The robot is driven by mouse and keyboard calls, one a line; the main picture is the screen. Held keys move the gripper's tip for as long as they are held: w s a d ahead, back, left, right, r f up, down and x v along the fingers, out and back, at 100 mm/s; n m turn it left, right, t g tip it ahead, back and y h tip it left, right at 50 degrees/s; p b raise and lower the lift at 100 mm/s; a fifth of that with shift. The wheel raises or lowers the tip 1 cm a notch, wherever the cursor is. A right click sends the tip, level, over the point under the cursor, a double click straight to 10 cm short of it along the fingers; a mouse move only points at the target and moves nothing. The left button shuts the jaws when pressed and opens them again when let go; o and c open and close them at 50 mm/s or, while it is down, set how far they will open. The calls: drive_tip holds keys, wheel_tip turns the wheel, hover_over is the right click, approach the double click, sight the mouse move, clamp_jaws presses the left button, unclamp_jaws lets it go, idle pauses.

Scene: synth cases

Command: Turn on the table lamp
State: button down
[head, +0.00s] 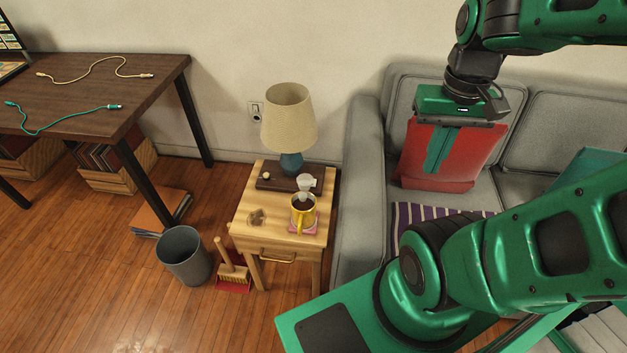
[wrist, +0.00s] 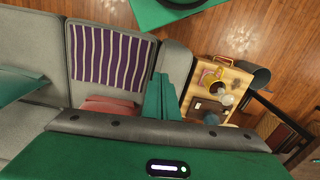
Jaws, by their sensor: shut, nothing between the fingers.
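The table lamp (head: 289,120) has a beige shade and a blue base; its shade shows no glow. It stands at the back of a small wooden side table (head: 247,205), by a dark board (head: 325,186) with a small pale round piece (head: 266,175) on it. In the wrist view the lamp's blue part (wrist: 211,118) shows at the right, partly hidden by my gripper body. My gripper (head: 433,168) is shut and empty, pointing down in front of the red cushion on the sofa, right of the lamp and apart from it. Its teal fingers also show in the wrist view (wrist: 160,82).
A yellow mug (head: 303,211) on a pink coaster and a small white object (head: 307,182) stand on the side table. The grey sofa (head: 362,150) has its armrest between my gripper and the table. A bin (head: 184,256) and a brush (head: 234,272) are on the floor.

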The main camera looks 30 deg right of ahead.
drive_tip(key=w+d+f+n, duration=0.1)
drive_tip(key=w+f+n, duration=0.3)
drive_tip(key=w, duration=0.6)
drive_tip(key=n+t+y, duration=0.1)
drive_tip(key=n+y, duration=0.2)
drive_tip(key=n, duration=1)
hover_over(312, 185)
drive_tip(key=s+d, duration=0.1)
drive_tip(key=d, duration=0.3)
wheel_tip(312, 185, down, 22)
drive_tip(key=shift+s+a+r, duration=0.15)
drive_tip(key=shift+a, duration=0.1)
drive_tip(key=x, duration=1)
